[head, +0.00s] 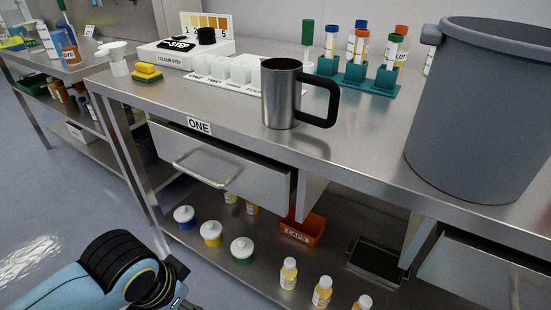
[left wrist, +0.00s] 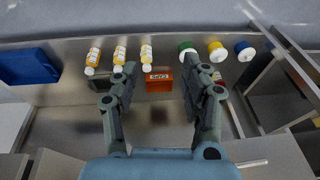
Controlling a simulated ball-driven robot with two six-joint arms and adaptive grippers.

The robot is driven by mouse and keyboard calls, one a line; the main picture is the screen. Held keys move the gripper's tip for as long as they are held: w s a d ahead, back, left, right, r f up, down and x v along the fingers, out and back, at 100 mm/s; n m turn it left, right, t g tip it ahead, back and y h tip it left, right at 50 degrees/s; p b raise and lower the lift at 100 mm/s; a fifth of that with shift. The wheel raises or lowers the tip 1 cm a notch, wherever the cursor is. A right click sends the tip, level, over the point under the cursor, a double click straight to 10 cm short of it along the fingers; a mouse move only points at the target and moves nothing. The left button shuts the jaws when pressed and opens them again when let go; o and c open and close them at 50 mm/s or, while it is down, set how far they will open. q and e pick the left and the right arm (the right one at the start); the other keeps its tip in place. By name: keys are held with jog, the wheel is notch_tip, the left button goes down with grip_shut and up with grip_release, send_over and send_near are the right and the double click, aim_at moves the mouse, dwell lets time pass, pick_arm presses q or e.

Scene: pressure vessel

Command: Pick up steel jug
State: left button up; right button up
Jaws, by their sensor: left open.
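The steel jug (head: 282,95) stands upright on the steel bench top in the head view, near the front edge, with its black handle to the right. It does not show in the left wrist view. My left gripper (left wrist: 161,82) is open and empty in the left wrist view, its two fingers well apart. Between and beyond the fingers is the lower shelf with the orange-red caps bin (left wrist: 159,80). My right gripper is in neither view.
A large grey bucket (head: 480,115) stands right of the jug. Behind the jug are white numbered cups (head: 240,70) and teal racks (head: 370,80) with tubes. A yellow sponge (head: 147,72) lies left. Drawer ONE (head: 220,165) is partly out below. Jars and bottles stand on the lower shelf.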

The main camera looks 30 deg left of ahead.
pick_arm(q)
jog(key=w+d+r+m+t+h, duration=0.1)
jog(key=w+d+r+t+h, duration=0.2)
jog(key=r, duration=0.7)
jog(key=m+t+h, duration=0.2)
jog(key=t+h, duration=0.1)
jog(key=t, duration=0.9)
send_near(330, 112)
jog(key=x, duration=0.5)
jog(key=shift+w+d+r, duration=0.2)
jog(key=shift+d+r, duration=0.05)
jog(key=shift+r, duration=0.1)
jog(key=x, duration=0.2)
jog(key=p+x, duration=0.1)
jog(key=x, duration=0.2)
jog(key=shift+w+a+f, duration=0.15)
jog(key=shift+w+f, duration=0.2)
jog(key=shift+f, duration=0.05)
jog(key=shift+c, duration=0.5)
grip_shut()
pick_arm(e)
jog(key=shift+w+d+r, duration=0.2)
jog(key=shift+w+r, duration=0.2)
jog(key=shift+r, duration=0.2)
